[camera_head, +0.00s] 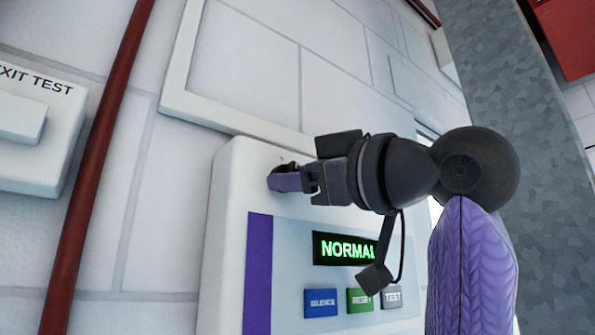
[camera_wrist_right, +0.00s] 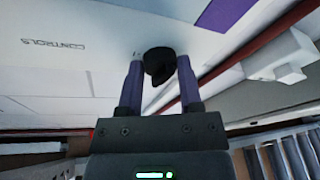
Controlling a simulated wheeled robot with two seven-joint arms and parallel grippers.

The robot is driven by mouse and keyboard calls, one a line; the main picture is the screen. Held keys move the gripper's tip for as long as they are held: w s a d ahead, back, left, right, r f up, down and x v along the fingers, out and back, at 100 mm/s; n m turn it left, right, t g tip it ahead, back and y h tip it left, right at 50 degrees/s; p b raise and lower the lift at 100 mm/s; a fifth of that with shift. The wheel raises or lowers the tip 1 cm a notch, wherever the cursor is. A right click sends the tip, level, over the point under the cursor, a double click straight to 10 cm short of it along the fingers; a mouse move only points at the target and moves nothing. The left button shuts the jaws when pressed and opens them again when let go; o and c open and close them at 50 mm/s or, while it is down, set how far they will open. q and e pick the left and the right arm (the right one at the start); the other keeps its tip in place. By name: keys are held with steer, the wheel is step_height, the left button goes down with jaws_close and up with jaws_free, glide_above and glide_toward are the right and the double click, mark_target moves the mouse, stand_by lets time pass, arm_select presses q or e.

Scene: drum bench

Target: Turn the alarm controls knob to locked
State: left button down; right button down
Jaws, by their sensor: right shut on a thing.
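The alarm panel (camera_head: 232,200) is a pale box on the wall with a purple stripe, and its green display (camera_head: 345,249) reads NORMAL. In the right wrist view the black controls knob (camera_wrist_right: 158,62) sits on the panel's white face (camera_wrist_right: 95,50), near the printed word CONTROLS. My right gripper (camera_head: 281,180) is at the upper left of the panel. Its purple fingers (camera_wrist_right: 158,75) are shut on the knob, one on each side. In the head view the fingers mostly hide the knob. I cannot read the knob's position marks. My left gripper is not in view.
Blue (camera_head: 320,303), green (camera_head: 358,300) and grey TEST (camera_head: 391,297) buttons lie below the display. A dark red pipe (camera_head: 100,160) runs down the wall left of the panel, beside an EXIT TEST box (camera_head: 38,150). A grey metal column (camera_head: 530,150) stands at right.

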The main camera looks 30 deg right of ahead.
steer(key=shift+n, duration=0.3)
steer(key=c, duration=0.6)
jaws_free()
steer(key=shift+s, duration=0.1)
steer(key=shift+o, duration=0.2)
steer(key=b+v, duration=0.4)
steer(key=v, duration=0.6)
